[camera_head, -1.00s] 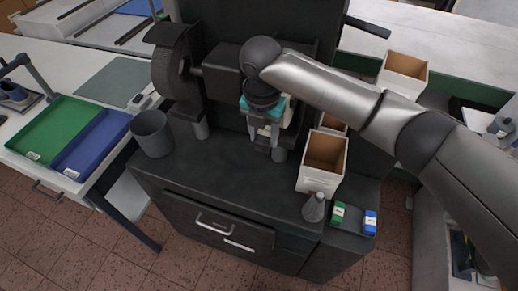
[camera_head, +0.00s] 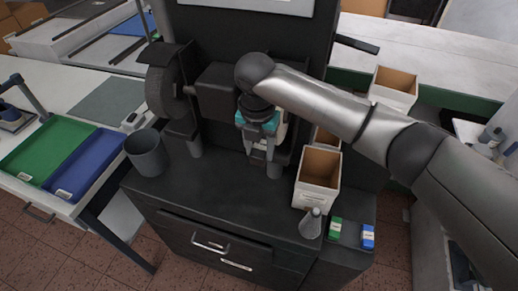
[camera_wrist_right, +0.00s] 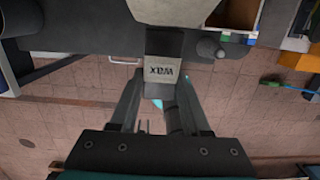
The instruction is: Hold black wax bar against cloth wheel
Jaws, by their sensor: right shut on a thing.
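My right gripper (camera_head: 258,155) points down in front of the dark grinding machine (camera_head: 218,92). In the right wrist view the gripper (camera_wrist_right: 162,88) is shut on the wax bar (camera_wrist_right: 163,70), a dark bar with a pale face marked "WAX". The cloth wheel (camera_wrist_right: 172,10), pale and rounded, shows at the top of that view, just past the bar's dark end. Whether bar and wheel touch, I cannot tell. In the head view the cloth wheel (camera_head: 283,127) is mostly hidden behind my gripper and wrist. My left gripper is not in view.
A dark wheel (camera_head: 160,92) sits on the machine's left. A grey cup (camera_head: 146,152), an open box (camera_head: 318,178), a grey cone-shaped bottle (camera_head: 311,224), and green (camera_head: 335,228) and blue (camera_head: 367,237) small boxes stand around the bench. The bench top's front middle is clear.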

